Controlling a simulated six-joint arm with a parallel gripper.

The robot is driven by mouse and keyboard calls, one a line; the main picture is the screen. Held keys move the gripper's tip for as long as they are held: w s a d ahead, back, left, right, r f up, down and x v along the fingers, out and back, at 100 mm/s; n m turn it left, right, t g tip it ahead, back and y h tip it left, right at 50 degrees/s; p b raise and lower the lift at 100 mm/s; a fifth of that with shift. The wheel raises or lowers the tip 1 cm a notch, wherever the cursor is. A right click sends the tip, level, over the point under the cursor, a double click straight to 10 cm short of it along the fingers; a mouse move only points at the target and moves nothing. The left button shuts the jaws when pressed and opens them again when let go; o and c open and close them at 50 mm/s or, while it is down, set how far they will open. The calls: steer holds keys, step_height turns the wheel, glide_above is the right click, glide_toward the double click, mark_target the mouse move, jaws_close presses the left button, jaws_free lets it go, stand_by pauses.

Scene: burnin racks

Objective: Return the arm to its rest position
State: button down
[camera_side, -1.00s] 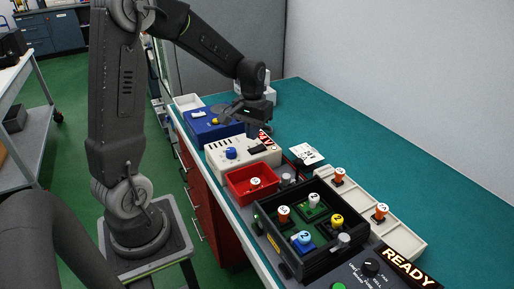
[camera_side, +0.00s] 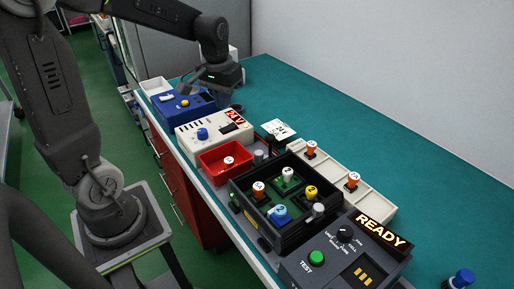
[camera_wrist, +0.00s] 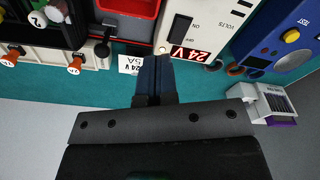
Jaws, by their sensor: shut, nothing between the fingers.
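My gripper (camera_side: 223,98) is shut and empty. In the side view it hangs in the air over the far part of the bench, by the right end of the blue tester box (camera_side: 184,107). In the wrist view its dark fingers (camera_wrist: 154,75) are together, with nothing between them. The fingertips are partly blurred into the dark arm in the side view.
The cream power supply (camera_side: 213,132) shows a lit red display. A red bin (camera_side: 225,160) holds one piece. The black rack (camera_side: 285,196) holds several coloured-knob modules. A cream tray (camera_side: 330,180) holds orange-knobbed pieces. A READY panel (camera_side: 345,250) stands nearest.

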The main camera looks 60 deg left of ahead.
steer(key=s+d+r+m+t, duration=0.2)
steer(key=s+d, duration=0.4)
steer(key=s+d+r+m+t, duration=0.2)
steer(key=s+d+r, duration=0.1)
steer(key=s+d, duration=0.3)
steer(key=shift+s+d+r+m, duration=0.3)
steer(key=shift+s+d+m, duration=0.05)
steer(key=shift+d+m, duration=0.05)
